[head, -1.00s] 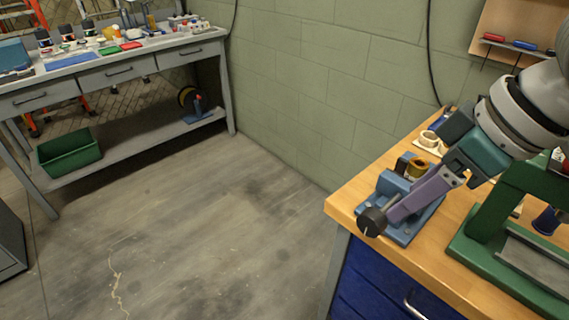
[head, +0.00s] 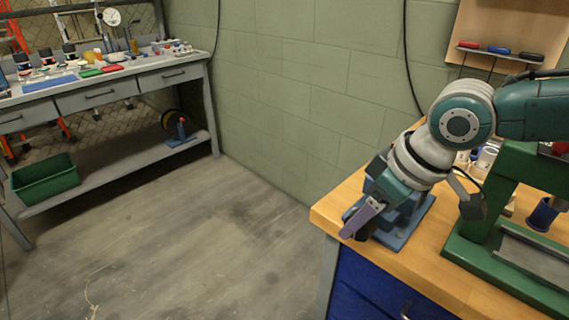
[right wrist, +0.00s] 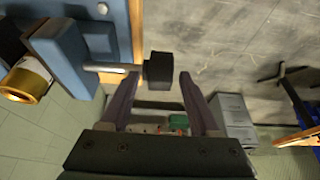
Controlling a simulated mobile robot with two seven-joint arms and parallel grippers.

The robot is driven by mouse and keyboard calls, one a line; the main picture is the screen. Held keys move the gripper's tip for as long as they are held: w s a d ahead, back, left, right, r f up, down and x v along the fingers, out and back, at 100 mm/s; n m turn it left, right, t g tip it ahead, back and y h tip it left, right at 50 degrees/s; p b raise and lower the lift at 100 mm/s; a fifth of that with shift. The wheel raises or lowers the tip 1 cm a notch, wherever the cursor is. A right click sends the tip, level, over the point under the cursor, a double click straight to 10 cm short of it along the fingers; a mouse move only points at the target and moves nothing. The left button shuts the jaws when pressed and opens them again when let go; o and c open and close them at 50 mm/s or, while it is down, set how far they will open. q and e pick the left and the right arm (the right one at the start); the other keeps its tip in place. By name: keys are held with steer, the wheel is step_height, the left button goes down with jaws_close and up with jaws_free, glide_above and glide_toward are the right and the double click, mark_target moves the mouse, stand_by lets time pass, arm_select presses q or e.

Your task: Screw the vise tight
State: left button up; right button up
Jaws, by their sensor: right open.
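The blue vise (head: 408,232) stands on the wooden bench top near its left corner, mostly covered by my right arm in the head view. In the right wrist view the blue vise body (right wrist: 72,52) is at the upper left, with a metal screw ending in a black knob (right wrist: 159,70). A gold-coloured cylinder (right wrist: 28,82) shows at the vise's left side. My right gripper (head: 358,218) is open at the knob end of the vise. In the right wrist view its two purple fingers (right wrist: 158,84) stand on either side of the knob, with gaps visible. My left gripper is out of view.
A green press-like frame (head: 490,200) stands on the bench (head: 328,212) right of the vise. White containers (head: 484,160) stand behind my arm. The floor left of the bench is clear. A grey workbench (head: 135,83) stands at the far left with a green bin (head: 45,180) below.

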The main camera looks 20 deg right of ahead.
steer(key=shift+c, duration=0.2)
jaws_close()
stand_by(0.3)
